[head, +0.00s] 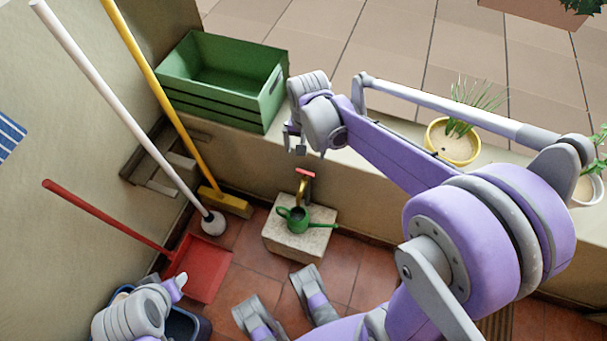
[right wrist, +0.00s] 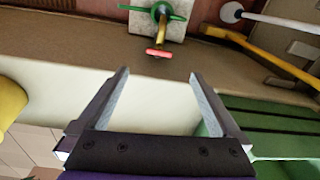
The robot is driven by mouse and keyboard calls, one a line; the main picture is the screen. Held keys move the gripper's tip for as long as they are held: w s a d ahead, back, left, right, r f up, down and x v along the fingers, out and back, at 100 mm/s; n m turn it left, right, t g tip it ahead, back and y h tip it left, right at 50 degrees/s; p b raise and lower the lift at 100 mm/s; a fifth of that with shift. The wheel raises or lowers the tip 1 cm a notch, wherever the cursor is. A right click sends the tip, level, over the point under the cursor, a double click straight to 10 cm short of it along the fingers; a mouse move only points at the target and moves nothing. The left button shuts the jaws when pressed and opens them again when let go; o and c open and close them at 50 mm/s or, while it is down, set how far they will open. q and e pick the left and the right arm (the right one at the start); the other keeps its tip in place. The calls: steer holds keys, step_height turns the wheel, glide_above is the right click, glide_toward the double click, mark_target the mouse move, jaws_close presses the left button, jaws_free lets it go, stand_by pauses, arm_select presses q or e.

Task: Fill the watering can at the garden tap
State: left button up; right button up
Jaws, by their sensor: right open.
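The small green watering can (head: 297,218) stands upright on a pale stone block (head: 284,242), its spout to the right. The brass tap (head: 301,186) with its red handle (head: 306,173) sticks out from the low wall just above the can. In the right wrist view the tap's red handle (right wrist: 158,54) lies beyond the fingertips, with part of the green can (right wrist: 152,12) behind it. My right gripper (head: 297,148) is open and empty, above and apart from the tap handle. My left gripper (head: 178,284) is at the lower left, away from the can; its jaws are unclear.
A green crate (head: 215,112) and a yellow plant pot (head: 452,148) stand on the wall ledge. A white pole (head: 125,125) and a yellow broom (head: 165,90) lean at the left. A red dustpan (head: 203,268) and a dark blue bucket (head: 204,327) are on the tiled floor.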

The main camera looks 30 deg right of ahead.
steer(key=m+b, duration=0.1)
glide_toward(305, 172)
steer(key=shift+g, duration=0.3)
steer(key=f+b, duration=0.1)
steer(key=f, duration=0.3)
steer(key=f+b, duration=0.2)
steer(key=f, duration=0.2)
steer(key=shift+w, duration=0.2)
arm_select(q)
steer(key=f, duration=0.5)
steer(key=shift+w+f, duration=0.2)
steer(key=shift+f, duration=0.2)
arm_select(e)
steer(key=shift+c, duration=0.3)
